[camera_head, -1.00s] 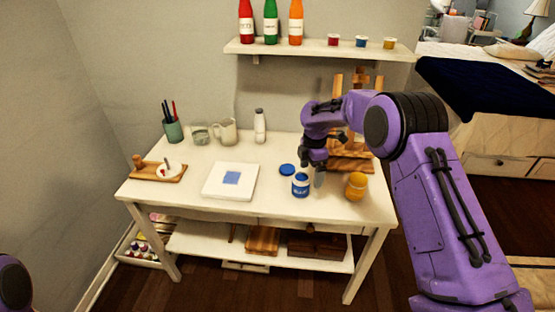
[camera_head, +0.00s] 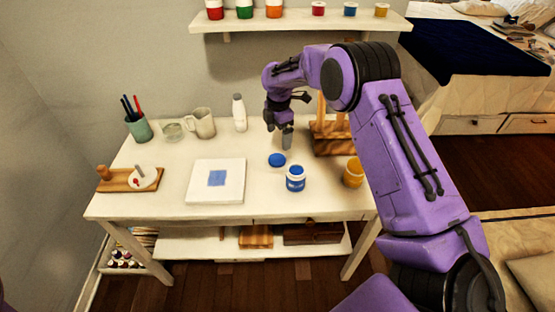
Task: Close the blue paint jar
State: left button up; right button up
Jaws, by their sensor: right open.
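The blue paint jar (camera_head: 295,179) stands upright on the white table, with blue showing at its top. A round blue lid (camera_head: 277,160) lies flat on the table just behind and left of the jar, apart from it. My right gripper (camera_head: 279,138) is open, pointing down above and behind the lid, not visibly touching it. My left gripper is outside the view.
A yellow-orange jar (camera_head: 353,173) stands right of the blue jar. A wooden easel (camera_head: 332,138) is behind it. A white canvas with a blue square (camera_head: 217,181) lies to the left. A white bottle (camera_head: 239,113), mug (camera_head: 201,123) and brush cup (camera_head: 139,129) stand at the back.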

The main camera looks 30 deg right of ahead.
send_over(277, 159)
jog(key=w, duration=0.1)
jog(key=f, duration=0.5)
jog(key=shift+w+d+f, duration=0.15)
jog(key=shift+d+f, duration=0.05)
jog(key=shift+s+r, duration=0.3)
jog(key=shift+s, duration=0.15)
notch_tip(277, 159, down, 4)
jog(key=shift+s+a+f+p, duration=0.1)
jog(key=shift+a+p, duration=0.05)
jog(key=shift+p, duration=0.85)
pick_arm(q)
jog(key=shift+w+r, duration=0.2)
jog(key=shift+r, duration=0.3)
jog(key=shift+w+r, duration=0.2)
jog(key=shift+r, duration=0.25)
pick_arm(e)
jog(key=shift+f, duration=0.65)
jog(key=c, duration=1.1)
